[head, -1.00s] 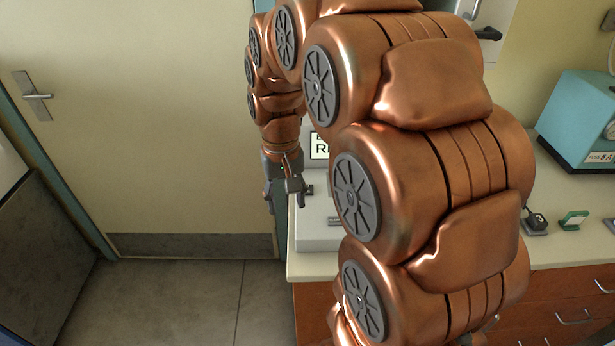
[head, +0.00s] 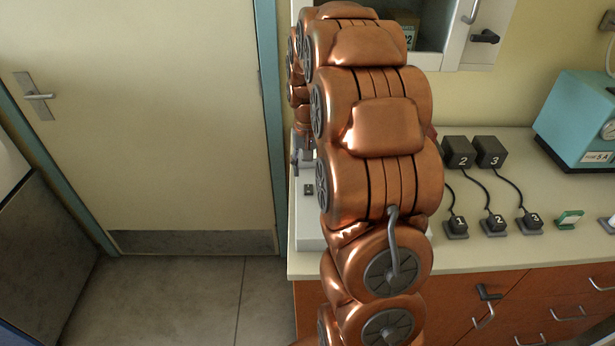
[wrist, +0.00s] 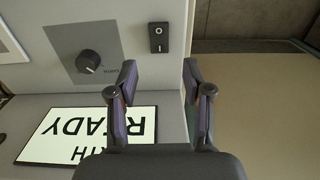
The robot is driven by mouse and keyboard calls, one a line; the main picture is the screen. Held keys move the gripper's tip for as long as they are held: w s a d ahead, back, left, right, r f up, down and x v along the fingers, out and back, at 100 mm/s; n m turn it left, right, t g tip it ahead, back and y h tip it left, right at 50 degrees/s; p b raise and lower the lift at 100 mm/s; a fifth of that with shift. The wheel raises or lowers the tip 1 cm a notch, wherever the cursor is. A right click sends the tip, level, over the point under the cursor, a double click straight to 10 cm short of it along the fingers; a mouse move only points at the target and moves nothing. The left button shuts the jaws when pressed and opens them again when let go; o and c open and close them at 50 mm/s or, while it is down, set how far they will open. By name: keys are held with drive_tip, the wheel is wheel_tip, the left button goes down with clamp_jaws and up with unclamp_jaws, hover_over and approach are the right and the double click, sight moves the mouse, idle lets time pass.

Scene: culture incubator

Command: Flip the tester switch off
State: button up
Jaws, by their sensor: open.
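The tester (head: 308,228) is a light grey box at the left end of the counter, mostly hidden behind my arm in the head view. Its black rocker switch (wrist: 158,38), marked O and I, sits on the grey panel in the wrist view, and a small dark switch also shows in the head view (head: 308,189). My gripper (wrist: 160,75) is open and empty. In the wrist view its fingers are just below the switch, apart from it. In the head view my gripper (head: 303,160) is partly hidden by the arm.
A black knob (wrist: 88,61) and a lit sign reading READY (wrist: 88,135) are on the tester. Numbered black blocks (head: 459,152) with cables stand on the counter (head: 470,256), right of my arm. A teal device (head: 578,120) stands farther right. A door (head: 150,120) is at left.

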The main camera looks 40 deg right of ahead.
sight(308, 185)
drive_tip(key=shift+f+p, duration=0.55)
drive_tip(key=shift+f, duration=1.7)
drive_tip(key=shift+c, duration=0.3)
clamp_jaws()
